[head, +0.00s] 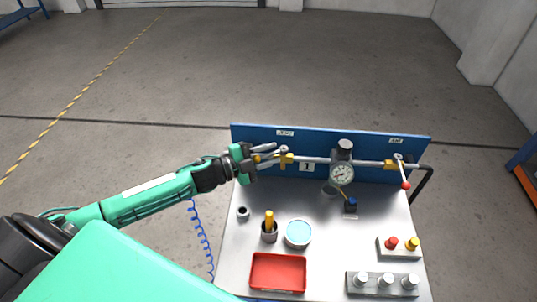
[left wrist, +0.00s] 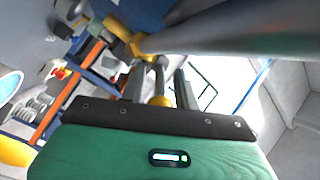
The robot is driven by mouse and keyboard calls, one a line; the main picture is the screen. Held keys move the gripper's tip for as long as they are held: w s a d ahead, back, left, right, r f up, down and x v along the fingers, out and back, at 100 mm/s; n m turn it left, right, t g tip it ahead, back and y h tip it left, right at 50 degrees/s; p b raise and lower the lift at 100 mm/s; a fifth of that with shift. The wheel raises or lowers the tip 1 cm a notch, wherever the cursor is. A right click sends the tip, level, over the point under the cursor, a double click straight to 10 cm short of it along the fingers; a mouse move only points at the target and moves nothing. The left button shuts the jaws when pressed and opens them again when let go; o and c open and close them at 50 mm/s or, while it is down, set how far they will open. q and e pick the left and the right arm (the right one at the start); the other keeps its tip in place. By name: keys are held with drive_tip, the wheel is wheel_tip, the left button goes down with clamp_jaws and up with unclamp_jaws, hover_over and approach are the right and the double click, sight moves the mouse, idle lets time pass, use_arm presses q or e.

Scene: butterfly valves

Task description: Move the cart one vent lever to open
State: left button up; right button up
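The vent valve (head: 286,159) is a yellow body on the left part of the grey pipe, below a small label on the blue panel. Its body also shows in the left wrist view (left wrist: 138,45). The yellow lever knob (left wrist: 160,101) lies between the fingers of my left gripper (left wrist: 160,88), with gaps visible on both sides. The fingers are open around the lever. In the head view my left gripper (head: 265,155) reaches in from the left at the pipe's left end, partly covering the lever. My right gripper is not in view.
A pressure gauge (head: 342,174) sits mid-pipe. A second valve with a red-knobbed lever (head: 405,185) is at right. The metal cart top (head: 335,240) carries a red tray (head: 278,272), a cyan-topped round container (head: 298,233), a cup with a yellow item (head: 269,228) and fittings at right.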

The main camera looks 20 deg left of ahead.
use_arm(q)
drive_tip(key=shift+s, duration=0.1)
drive_tip(key=shift+s+a+f, duration=0.1)
drive_tip(key=shift+s+a, duration=0.05)
drive_tip(key=shift+a, duration=0.05)
drive_tip(key=b+v, duration=0.4)
drive_tip(key=v, duration=0.9)
drive_tip(key=shift+s, duration=0.1)
